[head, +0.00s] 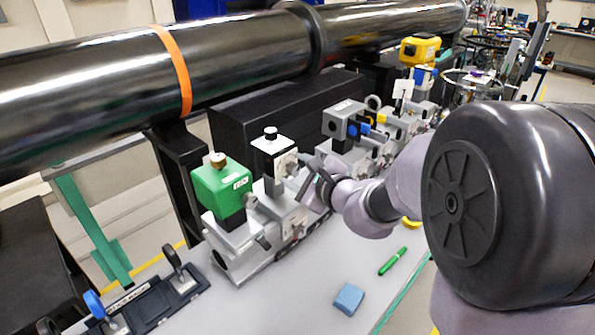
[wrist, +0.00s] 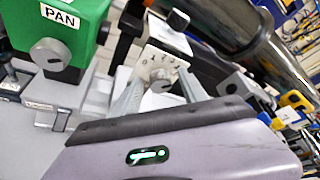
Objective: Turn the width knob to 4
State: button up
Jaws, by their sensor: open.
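The likely width knob (wrist: 163,82) is a small grey knob on a pale dial plate (wrist: 158,62) with small marks, in the middle of the wrist view. The marks and the knob's setting are too small to read surely. In the head view the pale plate (head: 286,162) is on the unit right of the green box. My gripper (head: 312,188) is just in front of that unit. In the wrist view my gripper (wrist: 160,92) is open, with a grey finger on each side of the knob. Contact with the knob cannot be told.
A green box (head: 222,186) labelled PAN, with its own knob, stands to the left. A long black pipe (head: 100,85) runs behind. More grey rail units (head: 345,125) stand to the right. A green pen (head: 393,261) and a blue block (head: 348,298) lie on the bench.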

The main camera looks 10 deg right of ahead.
jog(key=v, duration=1.7)
jog(key=shift+s+b, duration=0.25)
jog(key=shift+b, duration=0.1)
